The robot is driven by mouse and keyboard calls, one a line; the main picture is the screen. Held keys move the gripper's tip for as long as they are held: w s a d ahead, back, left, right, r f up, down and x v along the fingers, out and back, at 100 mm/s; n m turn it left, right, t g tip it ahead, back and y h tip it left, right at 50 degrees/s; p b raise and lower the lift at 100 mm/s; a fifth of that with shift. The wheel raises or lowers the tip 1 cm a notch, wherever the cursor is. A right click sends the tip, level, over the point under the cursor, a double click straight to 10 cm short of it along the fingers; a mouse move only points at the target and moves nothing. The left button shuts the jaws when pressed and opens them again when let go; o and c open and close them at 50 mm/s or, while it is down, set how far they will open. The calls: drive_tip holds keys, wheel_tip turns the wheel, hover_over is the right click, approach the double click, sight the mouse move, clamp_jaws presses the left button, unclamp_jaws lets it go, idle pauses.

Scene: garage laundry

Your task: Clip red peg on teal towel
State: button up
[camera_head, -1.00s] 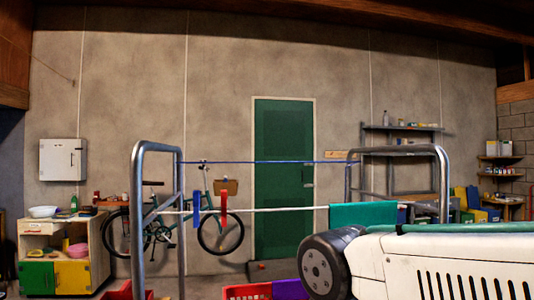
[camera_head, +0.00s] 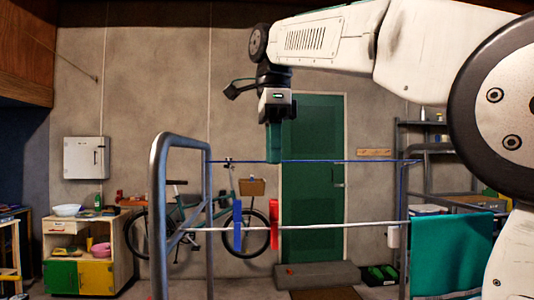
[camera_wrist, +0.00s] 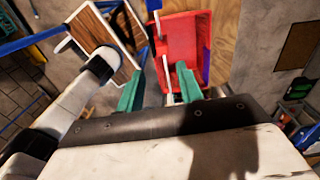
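The red peg (camera_head: 274,222) hangs upright on the white line of the drying rack. The teal towel (camera_head: 450,255) hangs over the same line farther right, well away from the peg. My gripper (camera_head: 273,158) points down from above, over the red peg and at about the height of the blue line in the picture. In the wrist view its two teal fingers (camera_wrist: 159,90) are apart, with no held object visible between them.
A blue peg (camera_head: 238,225) hangs just left of the red one. The rack's metal end frame (camera_head: 160,215) stands at left, with a blue line (camera_head: 345,161) above the white line (camera_head: 345,225).

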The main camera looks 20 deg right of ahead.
sight(274, 204)
drive_tip(key=shift+w, duration=0.2)
drive_tip(key=shift+f, duration=0.15)
drive_tip(key=shift+s+f, duration=0.2)
drive_tip(key=shift+f, duration=4.95)
clamp_jaws()
